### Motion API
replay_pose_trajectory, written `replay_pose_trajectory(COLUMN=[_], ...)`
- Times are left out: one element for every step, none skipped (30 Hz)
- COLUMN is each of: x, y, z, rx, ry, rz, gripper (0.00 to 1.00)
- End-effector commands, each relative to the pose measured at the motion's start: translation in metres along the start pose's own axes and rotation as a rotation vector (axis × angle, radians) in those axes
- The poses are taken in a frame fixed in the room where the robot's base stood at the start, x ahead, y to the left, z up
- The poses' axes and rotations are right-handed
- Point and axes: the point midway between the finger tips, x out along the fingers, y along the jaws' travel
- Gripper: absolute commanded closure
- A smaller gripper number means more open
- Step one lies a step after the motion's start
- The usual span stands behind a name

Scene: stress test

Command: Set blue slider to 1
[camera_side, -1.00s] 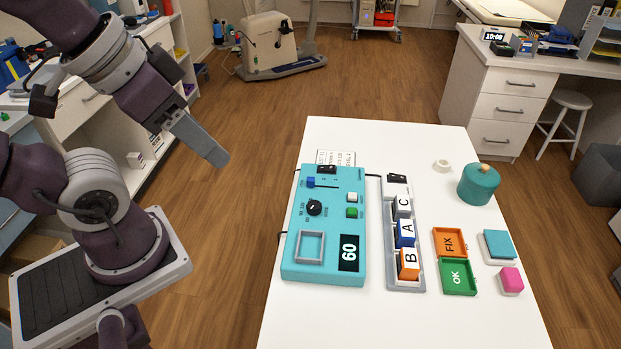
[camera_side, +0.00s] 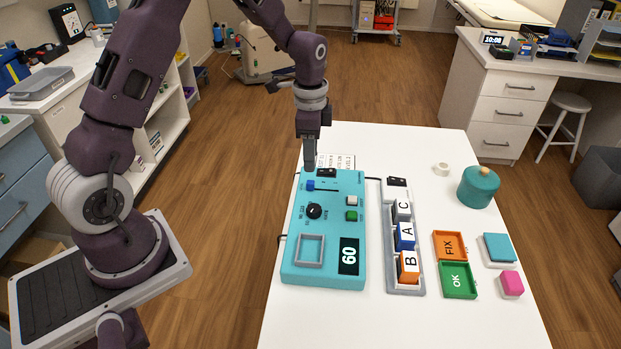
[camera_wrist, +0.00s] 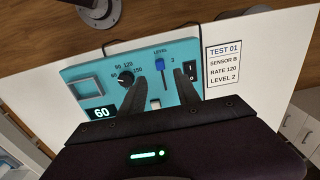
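The blue slider (camera_side: 310,185) sits at the left end of its slot on the turquoise panel (camera_side: 292,258). In the wrist view the blue slider (camera_wrist: 160,65) stands under the word LEVEL, with a 3 printed beside it. Any other scale numbers are hidden or too small to read. My gripper (camera_side: 309,166) points down just above the slider's end of the panel. In the wrist view my gripper (camera_wrist: 162,80) has its two fingers apart, with the slider showing between and just beyond the tips. Nothing is held; I cannot tell whether a finger touches the slider.
A black dial (camera_side: 314,211), a white button (camera_side: 352,201), a green button (camera_side: 351,214) and a 60 display (camera_side: 348,256) are on the panel. A card (camera_wrist: 226,62) reads TEST 01, SENSOR B, RATE 120, LEVEL 2. A lettered block rack (camera_side: 389,240) stands to the right.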

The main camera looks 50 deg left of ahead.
Motion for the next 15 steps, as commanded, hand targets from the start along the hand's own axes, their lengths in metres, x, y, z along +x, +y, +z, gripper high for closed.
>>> replay_pose_trajectory(x=[0.008, 0.013, 0.019, 0.024, 0.030, 0.038, 0.044, 0.050, 0.057, 0.062, 0.067, 0.071, 0.074, 0.076, 0.078], y=[-0.002, -0.002, -0.002, -0.002, -0.001, -0.001, -0.001, -0.001, -0.001, -0.001, -0.001, -0.001, -0.001, -0.001, -0.001], z=[0.001, 0.001, 0.001, 0.001, 0.001, 0.001, 0.001, 0.001, 0.001, 0.001, 0.001, 0.001, 0.001, 0.001, 0.001], rx=[0.010, 0.013, 0.015, 0.016, 0.016, 0.016, 0.016, 0.016, 0.016, 0.016, 0.016, 0.016, 0.016, 0.015, 0.015], ry=[-0.004, -0.005, -0.006, -0.007, -0.006, -0.007, -0.006, -0.006, -0.007, -0.006, -0.006, -0.006, -0.006, -0.006, -0.006], rz=[0.008, 0.010, 0.011, 0.012, 0.012, 0.012, 0.012, 0.012, 0.012, 0.011, 0.011, 0.010, 0.010, 0.010, 0.010], gripper=[0.62, 0.62, 0.62, 0.62, 0.62, 0.62, 0.62, 0.62, 0.62, 0.62, 0.62, 0.62, 0.62, 0.62, 0.62])
